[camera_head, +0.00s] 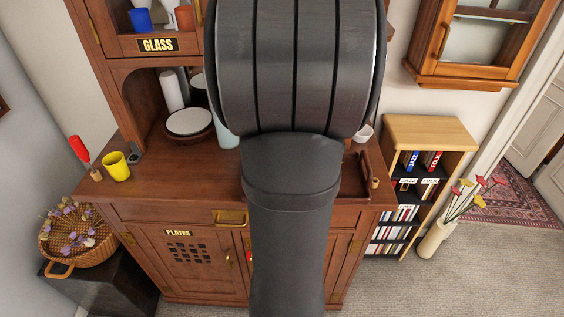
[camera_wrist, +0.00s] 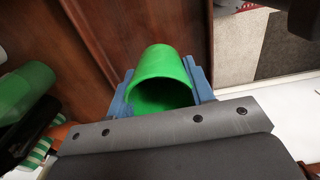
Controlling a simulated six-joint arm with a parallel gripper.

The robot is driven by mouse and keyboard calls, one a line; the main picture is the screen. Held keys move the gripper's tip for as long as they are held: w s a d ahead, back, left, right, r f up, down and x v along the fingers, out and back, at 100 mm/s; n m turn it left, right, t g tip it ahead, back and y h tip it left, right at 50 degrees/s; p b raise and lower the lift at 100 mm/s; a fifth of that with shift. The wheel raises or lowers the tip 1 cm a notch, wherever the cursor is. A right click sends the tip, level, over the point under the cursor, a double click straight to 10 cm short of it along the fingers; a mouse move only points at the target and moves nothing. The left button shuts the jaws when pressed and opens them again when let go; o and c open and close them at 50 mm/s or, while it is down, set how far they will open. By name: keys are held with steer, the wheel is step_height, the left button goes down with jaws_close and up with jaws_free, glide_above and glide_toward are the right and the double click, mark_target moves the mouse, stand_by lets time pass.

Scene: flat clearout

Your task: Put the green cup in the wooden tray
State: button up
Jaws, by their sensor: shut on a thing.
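The green cup (camera_wrist: 160,80) is between the two blue-grey fingers of my gripper (camera_wrist: 168,92) in the wrist view. The fingers are shut on it from both sides, and its open mouth faces the camera. In the head view my arm hides the gripper and the cup. A dark wooden rim, apparently the wooden tray (camera_head: 377,163), shows at the right end of the cabinet top. Most of it is hidden behind my arm, so I cannot see what it holds.
A yellow cup (camera_head: 117,167) and a red-topped utensil (camera_head: 80,150) stand at the left of the cabinet top. White plates (camera_head: 189,122) sit at the back. A bookshelf (camera_head: 440,130) stands to the right. Another green object (camera_wrist: 27,92) is left of my gripper.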

steer(key=a+f, duration=0.1)
steer(key=w+a, duration=0.1)
steer(key=shift+w+a+f, duration=0.2)
steer(key=shift+a+f, duration=0.15)
steer(key=shift+f, duration=2.05)
steer(key=o, duration=1)
steer(key=shift+f, duration=0.15)
steer(key=shift+o, duration=0.2)
step_height(320, 180, up, 12)
steer(key=shift+r, duration=0.2)
steer(key=shift+f, duration=0.1)
